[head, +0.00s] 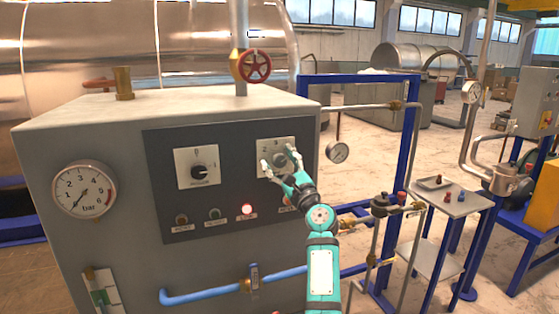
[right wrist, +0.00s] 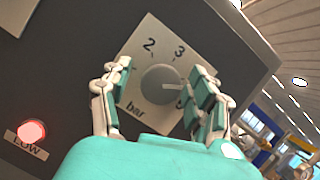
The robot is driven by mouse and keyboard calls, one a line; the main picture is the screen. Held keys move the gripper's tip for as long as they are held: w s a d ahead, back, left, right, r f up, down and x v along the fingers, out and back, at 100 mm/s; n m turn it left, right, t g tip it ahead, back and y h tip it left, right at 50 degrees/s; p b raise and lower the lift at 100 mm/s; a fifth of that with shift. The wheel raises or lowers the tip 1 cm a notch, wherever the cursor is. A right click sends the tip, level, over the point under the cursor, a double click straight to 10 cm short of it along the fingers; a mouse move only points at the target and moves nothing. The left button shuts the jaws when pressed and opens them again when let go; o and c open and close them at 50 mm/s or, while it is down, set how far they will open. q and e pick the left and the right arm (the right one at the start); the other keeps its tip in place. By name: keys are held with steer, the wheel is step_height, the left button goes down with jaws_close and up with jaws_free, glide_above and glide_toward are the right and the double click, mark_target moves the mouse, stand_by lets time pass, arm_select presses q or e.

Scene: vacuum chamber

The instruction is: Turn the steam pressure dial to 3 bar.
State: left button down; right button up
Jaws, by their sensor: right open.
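The steam pressure dial is a grey round knob (right wrist: 160,84) on a white square plate (right wrist: 150,50) marked 2, 3 and "bar". A white line on the knob points right in the right wrist view, past the 3, toward a mark partly hidden by a finger. My right gripper (right wrist: 158,95) is open, with one finger on each side of the knob; I cannot tell whether they touch it. In the head view, my right gripper (head: 281,163) covers much of the plate (head: 264,147). My left gripper is not in view.
The dark panel (head: 160,150) also carries another knob (head: 198,173) and several lamps, one lit red (head: 246,209). A round bar gauge (head: 84,190) is at left. A red valve wheel (head: 255,66) is above the cabinet. Blue frame posts (head: 410,130) stand to the right.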

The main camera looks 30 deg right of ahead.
steer(key=shift+c, duration=0.8)
steer(key=c, duration=1)
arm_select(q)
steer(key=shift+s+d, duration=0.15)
arm_select(e)
steer(key=shift+c, duration=0.2)
